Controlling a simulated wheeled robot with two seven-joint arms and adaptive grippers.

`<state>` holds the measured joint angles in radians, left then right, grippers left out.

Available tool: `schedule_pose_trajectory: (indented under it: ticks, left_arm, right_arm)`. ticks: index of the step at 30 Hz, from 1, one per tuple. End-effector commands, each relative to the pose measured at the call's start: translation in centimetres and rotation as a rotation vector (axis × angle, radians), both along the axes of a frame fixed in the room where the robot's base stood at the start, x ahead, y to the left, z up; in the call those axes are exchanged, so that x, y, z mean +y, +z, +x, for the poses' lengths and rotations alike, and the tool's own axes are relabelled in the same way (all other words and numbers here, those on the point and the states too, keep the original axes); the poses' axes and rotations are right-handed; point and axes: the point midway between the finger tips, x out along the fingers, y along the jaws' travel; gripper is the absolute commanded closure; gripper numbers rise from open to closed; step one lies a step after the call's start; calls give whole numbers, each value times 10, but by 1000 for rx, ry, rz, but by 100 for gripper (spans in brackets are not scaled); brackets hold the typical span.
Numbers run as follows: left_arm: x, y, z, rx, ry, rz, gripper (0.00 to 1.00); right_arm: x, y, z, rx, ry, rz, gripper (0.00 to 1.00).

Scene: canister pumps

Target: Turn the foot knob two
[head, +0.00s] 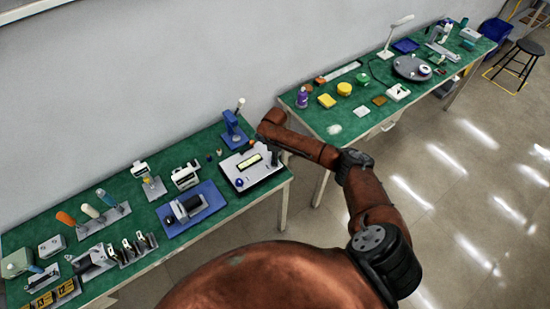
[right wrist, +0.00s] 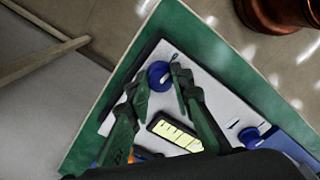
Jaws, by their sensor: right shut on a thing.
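The white and black panel device (head: 238,178) stands on the green bench, with a pale yellow display (head: 250,161). In the right wrist view, a blue knob (right wrist: 158,73) at the device's corner sits between the two dark green fingers of my right gripper (right wrist: 159,80), which is shut on it. A second blue knob (right wrist: 248,137) is free; it also shows in the head view (head: 240,183). In the head view my right gripper (head: 273,153) is over the device's right side and hides the held knob. Which knob is number two cannot be read. My left gripper is out of view.
A blue mat (head: 208,191) with a dark device lies left of the panel. A blue stand (head: 232,128) is behind it. The green bench's edge is close by the held knob. A second bench (head: 334,128) stands right, across a gap.

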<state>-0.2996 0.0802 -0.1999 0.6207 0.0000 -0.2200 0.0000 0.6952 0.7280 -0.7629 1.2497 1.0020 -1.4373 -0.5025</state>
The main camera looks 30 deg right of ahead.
Motion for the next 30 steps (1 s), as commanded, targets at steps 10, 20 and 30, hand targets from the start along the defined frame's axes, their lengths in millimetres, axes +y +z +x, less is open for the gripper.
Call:
schedule_pose_trajectory:
  ticks: [10,20,30]
  left_arm:
    - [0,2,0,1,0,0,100]
    - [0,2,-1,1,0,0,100]
    - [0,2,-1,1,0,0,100]
  right_arm:
    - [1,1,2,-4,47,1,100]
    - [1,1,2,-5,46,2,77]
    - [0,0,1,-2,45,1,62]
